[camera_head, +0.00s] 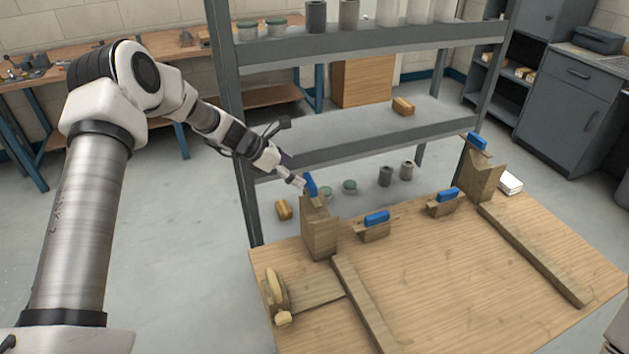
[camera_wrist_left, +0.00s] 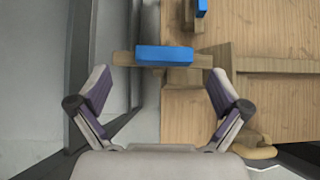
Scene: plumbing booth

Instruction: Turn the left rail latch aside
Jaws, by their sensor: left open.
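The left rail latch is a bar with a blue grip (camera_head: 311,184) on top of a wooden post (camera_head: 320,232) at the table's back left corner. In the left wrist view its blue grip (camera_wrist_left: 165,55) lies crosswise on a wooden bar, just beyond and between the fingertips. My left gripper (camera_head: 297,182) comes in from the left beside the grip. In the left wrist view its two fingers (camera_wrist_left: 162,78) are spread wide with nothing between them. In the head view I cannot tell whether a finger touches the grip. My right gripper is not in view.
Two blue-topped wooden pieces (camera_head: 377,218) (camera_head: 443,196) stand along the table's back edge. Another blue-topped post (camera_head: 480,175) is at the back right. Two wooden rails (camera_head: 535,255) (camera_head: 362,305) run forward. A grey shelf (camera_head: 345,138) stands close behind. The tabletop (camera_head: 450,285) between the rails is clear.

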